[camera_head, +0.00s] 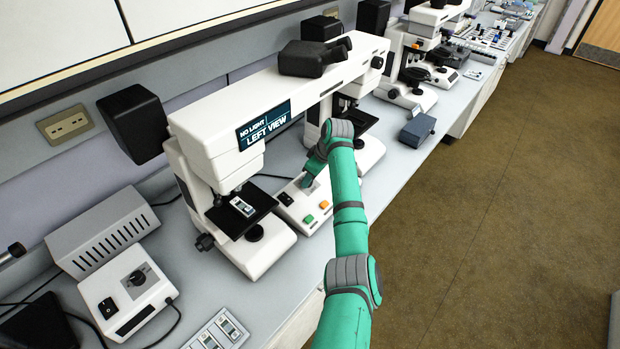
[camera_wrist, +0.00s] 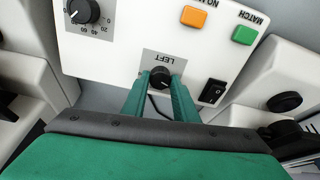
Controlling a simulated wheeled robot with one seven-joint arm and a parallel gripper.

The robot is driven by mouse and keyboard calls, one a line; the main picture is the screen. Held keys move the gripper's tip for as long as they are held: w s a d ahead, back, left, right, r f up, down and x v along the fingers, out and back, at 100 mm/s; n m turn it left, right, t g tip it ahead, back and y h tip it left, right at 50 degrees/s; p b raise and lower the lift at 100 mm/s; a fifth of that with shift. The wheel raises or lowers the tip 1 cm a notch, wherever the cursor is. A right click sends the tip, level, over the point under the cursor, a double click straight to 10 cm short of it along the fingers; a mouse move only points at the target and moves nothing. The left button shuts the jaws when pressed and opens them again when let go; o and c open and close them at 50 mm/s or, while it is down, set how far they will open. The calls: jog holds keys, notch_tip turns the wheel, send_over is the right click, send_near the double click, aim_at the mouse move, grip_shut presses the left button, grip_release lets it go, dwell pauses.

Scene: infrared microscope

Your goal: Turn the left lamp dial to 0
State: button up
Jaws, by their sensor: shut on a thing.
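The left lamp dial (camera_wrist: 160,78) is a black round knob under the label LEFT, upside down in the wrist view, on a white control panel (camera_wrist: 120,45). My gripper (camera_wrist: 161,88) is shut on the dial, with a green finger on each side of it. The dial's white mark is small, and its scale is mostly hidden by the fingers. In the head view my gripper (camera_head: 309,181) is over the panel between the two microscope stands, and the dial is hidden there. A screen (camera_head: 264,125) reads NO LIGHT and LEFT VIEW.
Beside the dial are a rocker switch (camera_wrist: 213,93), an orange button (camera_wrist: 194,17) and a green MATCH button (camera_wrist: 244,34). Another dial (camera_wrist: 82,11) with a numbered scale sits at the upper left. Microscope stands flank the panel closely. A separate lamp box (camera_head: 127,290) stands at the lower left.

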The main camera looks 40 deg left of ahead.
aim_at(319, 194)
jog(key=shift+n, duration=0.4)
jog(key=o, duration=1.1)
jog(key=shift+c, duration=0.2)
jog(key=shift+r, duration=0.1)
jog(key=v, duration=1)
jog(key=shift+r, duration=0.3)
jog(key=shift+d, duration=0.15)
